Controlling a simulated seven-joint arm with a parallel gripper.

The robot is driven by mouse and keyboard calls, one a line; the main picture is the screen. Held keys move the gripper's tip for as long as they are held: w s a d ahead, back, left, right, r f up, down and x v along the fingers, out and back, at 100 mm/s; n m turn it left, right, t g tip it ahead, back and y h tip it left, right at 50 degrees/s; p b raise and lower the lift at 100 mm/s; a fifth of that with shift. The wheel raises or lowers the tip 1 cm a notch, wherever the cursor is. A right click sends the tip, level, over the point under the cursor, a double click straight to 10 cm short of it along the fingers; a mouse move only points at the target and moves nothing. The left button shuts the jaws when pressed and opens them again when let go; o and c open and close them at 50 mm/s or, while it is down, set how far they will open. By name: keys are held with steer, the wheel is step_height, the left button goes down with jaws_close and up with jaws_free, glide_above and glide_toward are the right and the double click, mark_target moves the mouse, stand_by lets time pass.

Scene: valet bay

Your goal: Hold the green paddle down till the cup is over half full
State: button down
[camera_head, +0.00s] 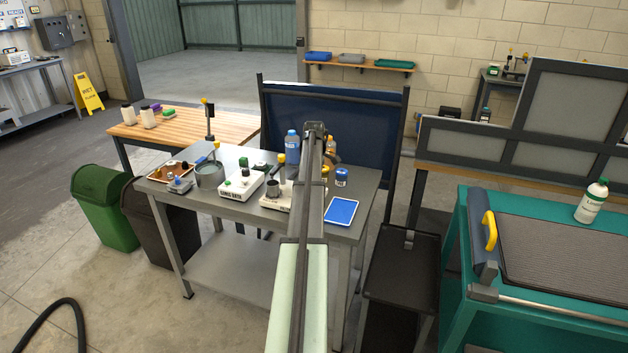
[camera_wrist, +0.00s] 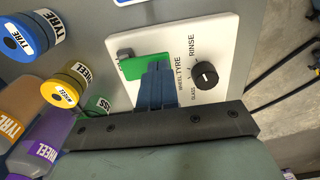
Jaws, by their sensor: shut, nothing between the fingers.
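The green paddle (camera_wrist: 148,67) sits on a white panel (camera_wrist: 226,42) in the wrist view. My gripper (camera_wrist: 155,76) is shut and empty, its dark blue fingers over the paddle's lower edge. I cannot tell whether they press it. A black knob (camera_wrist: 205,75) beside it is ringed by the labels GLASS, WHEEL, TYRE and RINSE. In the head view my arm hides the gripper. A small dark cup (camera_head: 273,188) stands on the table near a yellow-topped spout (camera_head: 280,159). Its fill level cannot be made out. The wrist view does not show the cup.
A TYRE tin (camera_wrist: 25,36), a WHEEL tin (camera_wrist: 64,87) and bottles crowd the panel's left side in the wrist view.

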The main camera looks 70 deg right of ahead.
steer(key=shift+a+f+h, duration=0.35)
steer(key=shift+f+h, duration=0.05)
steer(key=shift+f, duration=0.1)
steer(key=shift+d, duration=0.2)
stand_by(1.1)
stand_by(3.4)
steer(key=shift+r, duration=0.75)
step_height(320, 180, up, 14)
stand_by(0.6)
stand_by(0.4)
